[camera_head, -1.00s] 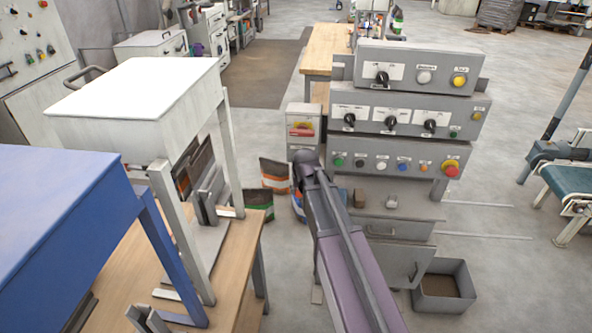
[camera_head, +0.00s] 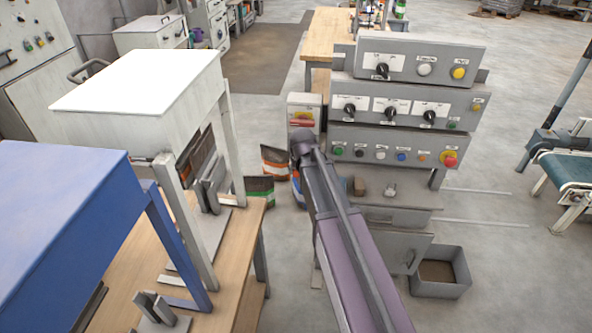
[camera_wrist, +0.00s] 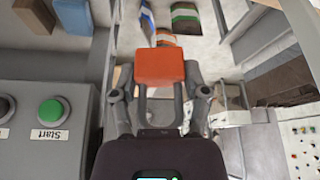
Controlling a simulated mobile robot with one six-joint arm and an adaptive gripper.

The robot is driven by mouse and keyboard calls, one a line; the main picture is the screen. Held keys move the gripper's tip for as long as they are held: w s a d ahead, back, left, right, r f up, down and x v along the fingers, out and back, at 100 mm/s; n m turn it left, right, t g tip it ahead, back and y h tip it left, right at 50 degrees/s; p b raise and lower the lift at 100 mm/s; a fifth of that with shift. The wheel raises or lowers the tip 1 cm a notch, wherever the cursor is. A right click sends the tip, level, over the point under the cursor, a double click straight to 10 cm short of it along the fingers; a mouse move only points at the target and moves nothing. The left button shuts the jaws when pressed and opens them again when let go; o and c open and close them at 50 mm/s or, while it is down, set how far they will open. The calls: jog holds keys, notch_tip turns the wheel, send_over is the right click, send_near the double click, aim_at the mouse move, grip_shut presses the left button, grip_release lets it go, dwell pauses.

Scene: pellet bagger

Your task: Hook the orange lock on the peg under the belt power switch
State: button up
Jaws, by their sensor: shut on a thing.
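My gripper (camera_wrist: 160,105) is shut on the orange lock (camera_wrist: 160,66), seen in the wrist view. The lock's orange body points away from the wrist and its grey shackle lies between my fingers. In the head view my arm hides the gripper and the lock.
The grey control panels (camera_head: 400,145) stand right of my arm. A panel with a green Start button (camera_wrist: 50,111) is close at left in the wrist view. Bags (camera_head: 275,160) stand on the floor behind. A wooden bench (camera_head: 245,225) with white and blue machines is at left.

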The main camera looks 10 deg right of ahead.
jog(key=shift+w, duration=0.2)
jog(key=w+d+f+b, duration=0.1)
jog(key=w+d, duration=0.1)
jog(key=w, duration=0.6)
jog(key=shift+d+f, duration=0.25)
jog(key=shift+d, duration=0.1)
dwell(0.9)
jog(key=shift+b, duration=0.3)
dwell(0.5)
jog(key=o, duration=1.2)
